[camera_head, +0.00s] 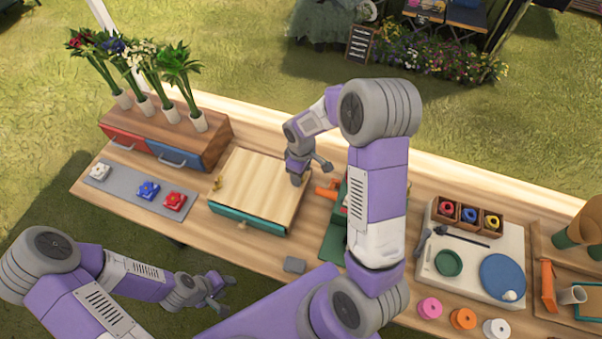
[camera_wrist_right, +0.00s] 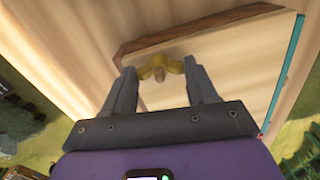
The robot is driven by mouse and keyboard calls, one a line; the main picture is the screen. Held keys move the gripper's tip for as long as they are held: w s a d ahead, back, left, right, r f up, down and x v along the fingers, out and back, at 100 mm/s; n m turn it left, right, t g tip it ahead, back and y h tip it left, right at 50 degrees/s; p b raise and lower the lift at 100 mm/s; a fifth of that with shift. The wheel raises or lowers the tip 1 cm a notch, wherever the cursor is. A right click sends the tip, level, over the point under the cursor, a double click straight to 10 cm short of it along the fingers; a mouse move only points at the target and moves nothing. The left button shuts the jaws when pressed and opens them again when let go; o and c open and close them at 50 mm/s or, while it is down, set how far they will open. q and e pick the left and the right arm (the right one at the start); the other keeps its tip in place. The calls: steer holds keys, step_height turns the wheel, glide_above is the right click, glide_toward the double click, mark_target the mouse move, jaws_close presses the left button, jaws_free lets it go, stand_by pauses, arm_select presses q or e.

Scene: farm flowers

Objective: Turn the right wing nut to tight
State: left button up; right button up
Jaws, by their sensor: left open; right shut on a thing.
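The flower press is a wooden board (camera_head: 257,188) with a green lower edge, in the middle of the table. Its left wing nut (camera_head: 217,183) is yellow and stands free. My right gripper (camera_head: 308,172) is at the board's right edge and hides the right wing nut in the head view. In the right wrist view that yellow nut (camera_wrist_right: 160,67) sits between the fingertips of my right gripper (camera_wrist_right: 160,74), which is shut on it. Whether the nut is tight cannot be told. My left gripper (camera_head: 222,290) is open and empty, in front of the table's edge.
A wooden drawer box (camera_head: 165,128) with several vases stands at the back left. A grey mat (camera_head: 118,190) with three flowers lies before it. A pale tray (camera_head: 428,262) is at the right.

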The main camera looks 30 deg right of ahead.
steer(key=m, duration=0.4)
steer(key=shift+m+b, duration=0.3)
steer(key=shift+b, duration=0.05)
steer(key=m, duration=0.3)
steer(key=shift+m, duration=0.4)
steer(key=m+p, duration=0.1)
steer(key=m, duration=0.3)
steer(key=shift+r, duration=0.1)
steer(key=m+p, duration=0.1)
steer(key=m, duration=0.3)
steer(key=m+p, duration=0.2)
steer(key=m, duration=0.2)
steer(key=shift+m+p, duration=0.3)
steer(key=m+p, duration=0.2)
steer(key=m, duration=0.2)
steer(key=shift+m+p, duration=0.3)
steer(key=shift+p, duration=0.05)
steer(key=m+p, duration=0.2)
steer(key=m, duration=0.2)
steer(key=shift+p, duration=0.4)
steer(key=shift+m+p, duration=1.3)
steer(key=shift+m, duration=1.1)
